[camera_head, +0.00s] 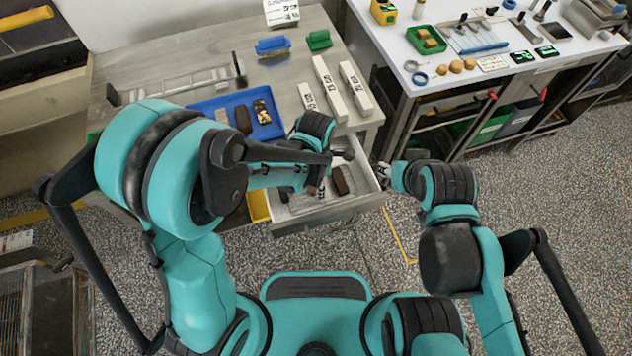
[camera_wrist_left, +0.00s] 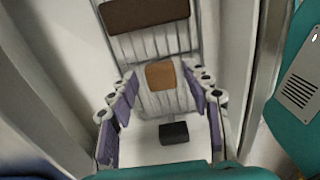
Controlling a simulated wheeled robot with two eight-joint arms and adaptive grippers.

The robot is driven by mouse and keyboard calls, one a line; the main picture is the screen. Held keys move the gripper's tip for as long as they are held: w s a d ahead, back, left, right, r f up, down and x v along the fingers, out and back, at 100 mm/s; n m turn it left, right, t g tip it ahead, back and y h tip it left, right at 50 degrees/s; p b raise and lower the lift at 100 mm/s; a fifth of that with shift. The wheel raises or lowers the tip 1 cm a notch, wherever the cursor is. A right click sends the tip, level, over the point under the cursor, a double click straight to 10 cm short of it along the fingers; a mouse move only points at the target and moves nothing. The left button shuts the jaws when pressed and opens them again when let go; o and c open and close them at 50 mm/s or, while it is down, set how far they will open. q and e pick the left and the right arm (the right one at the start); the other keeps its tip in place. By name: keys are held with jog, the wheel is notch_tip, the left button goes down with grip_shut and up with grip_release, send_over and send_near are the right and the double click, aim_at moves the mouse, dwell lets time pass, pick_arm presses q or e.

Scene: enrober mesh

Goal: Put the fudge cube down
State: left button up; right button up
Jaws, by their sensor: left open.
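The tan-brown fudge cube (camera_wrist_left: 160,75) lies on a pale ridged mesh in the open drawer, seen in the left wrist view. My left gripper (camera_wrist_left: 163,115) is open, its purple-padded fingers spread to either side of the cube's near end. I cannot tell whether either finger touches it. In the head view my left gripper (camera_head: 321,189) reaches down into the drawer (camera_head: 325,214), and the cube is mostly hidden there. A dark brown bar (camera_wrist_left: 146,14) lies beyond the cube; it also shows in the head view (camera_head: 340,180). My right gripper (camera_head: 383,171) is beside the drawer's right edge, its fingers too small to judge.
A blue tray (camera_head: 213,103) with brown pieces sits on the steel table (camera_head: 180,60), near a metal rack (camera_head: 180,84). White boxes (camera_head: 328,88) stand at the table's right. The drawer walls (camera_wrist_left: 240,60) are close on both sides. A white bench (camera_head: 420,70) stands at right.

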pick_arm(q)
notch_tip(320, 180, up, 12)
jog(key=p, duration=0.4)
jog(key=s+a+r+m+t, duration=0.2)
jog(key=a+r+m, duration=0.3)
jog(key=a+m, duration=0.4)
jog(key=s+a+r+m+t, duration=0.3)
jog(key=a+r+m+t, duration=0.2)
jog(key=a+m, duration=0.3)
jog(key=m, duration=0.4)
jog(key=shift+s+a+m, duration=0.15)
jog(key=shift+a+m, duration=0.15)
jog(key=shift+a, duration=0.1)
pick_arm(e)
notch_tip(320, 180, up, 4)
jog(key=shift+r, duration=0.25)
pick_arm(q)
jog(key=shift+f, duration=0.1)
